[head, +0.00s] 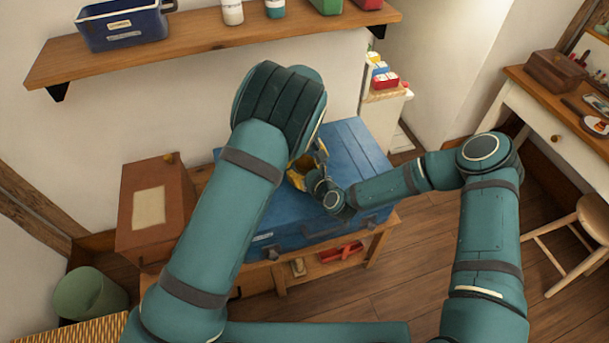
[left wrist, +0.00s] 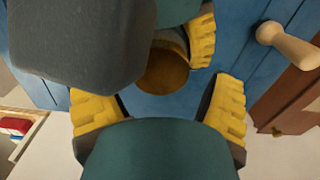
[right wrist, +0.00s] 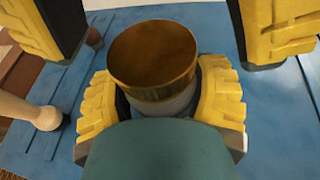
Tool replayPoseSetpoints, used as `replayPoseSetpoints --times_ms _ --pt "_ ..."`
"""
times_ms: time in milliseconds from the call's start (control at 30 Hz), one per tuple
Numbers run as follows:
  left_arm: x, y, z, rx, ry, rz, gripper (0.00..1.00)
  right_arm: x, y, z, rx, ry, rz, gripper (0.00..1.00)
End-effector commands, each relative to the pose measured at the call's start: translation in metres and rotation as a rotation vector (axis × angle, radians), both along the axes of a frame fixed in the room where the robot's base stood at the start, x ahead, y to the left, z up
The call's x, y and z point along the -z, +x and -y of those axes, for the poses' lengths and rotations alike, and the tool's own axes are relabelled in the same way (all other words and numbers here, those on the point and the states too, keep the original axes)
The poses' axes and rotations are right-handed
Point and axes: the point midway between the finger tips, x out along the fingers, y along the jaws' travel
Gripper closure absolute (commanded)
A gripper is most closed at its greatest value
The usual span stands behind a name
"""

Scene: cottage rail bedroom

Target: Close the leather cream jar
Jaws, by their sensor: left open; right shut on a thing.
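The jar (right wrist: 155,70) stands upright between the yellow fingers of my right gripper (right wrist: 160,105), which is shut on its pale body. A flat brown disc with a brassy rim (right wrist: 152,52) sits on top, apparently the lid; I cannot tell how tightly it sits. The jar also shows in the left wrist view (left wrist: 167,68), partly covered. My left gripper (left wrist: 163,105) is open above the jar, its fingers spread either side and apart from it. In the head view my left arm hides the jar; yellow fingers (head: 297,176) show over the blue chest.
The blue chest (head: 358,150) lies under both grippers. A pale wooden handle with a rounded end (right wrist: 35,114) is beside the jar. A brown box (head: 150,210) stands left of the chest, and a wall shelf (head: 200,42) hangs above. A desk (head: 545,100) is at right.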

Motion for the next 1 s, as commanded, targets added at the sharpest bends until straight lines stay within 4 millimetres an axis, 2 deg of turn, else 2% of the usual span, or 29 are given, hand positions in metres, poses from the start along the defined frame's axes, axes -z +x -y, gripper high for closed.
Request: replayPoseSetpoints --times_ms 133,433,467,500,633,667,767,900,1000 --pt "0.0082 -0.0002 0.0001 -0.001 0.0 -0.001 0.15 -0.0008 0.0004 -0.0002 0.0 0.001 0.002 1.0" --pt "0.0094 -0.0001 0.0 -0.001 0.0 0.0 0.15 -0.0009 0.0004 -0.0002 0.0 0.001 0.002 1.0" --pt "0.0094 -0.0001 -0.0001 -0.001 0.0 0.0 0.23 -0.0009 0.0003 -0.0003 0.0 0.001 0.002 1.0" --pt "0.0094 -0.0001 -0.0001 -0.001 0.0 0.0 0.37 -0.0009 0.0003 -0.0003 0.0 0.001 0.002 1.0" --pt "0.0093 -0.0001 -0.0001 -0.001 0.0 0.0 0.83 -0.0009 0.0004 -0.0002 0.0 0.001 0.002 1.0" --pt "0.0093 -0.0001 -0.0001 -0.001 0.0 0.0 0.88 -0.0009 0.0003 -0.0003 0.0 0.001 0.002 1.0" --pt "0.0094 -0.0002 -0.0003 0.013 -0.001 -0.001 0.89 -0.0009 0.0003 -0.0003 0.0 0.001 0.002 1.0" --pt "0.0099 -0.0003 -0.0003 0.138 -0.001 -0.002 0.89 -0.0009 0.0003 -0.0003 0.0 0.001 0.002 1.0" --pt "0.01 -0.0005 -0.0004 0.134 0.0 -0.001 0.89 -0.001 0.0004 -0.0003 0.0 0.0 0.002 1.0"
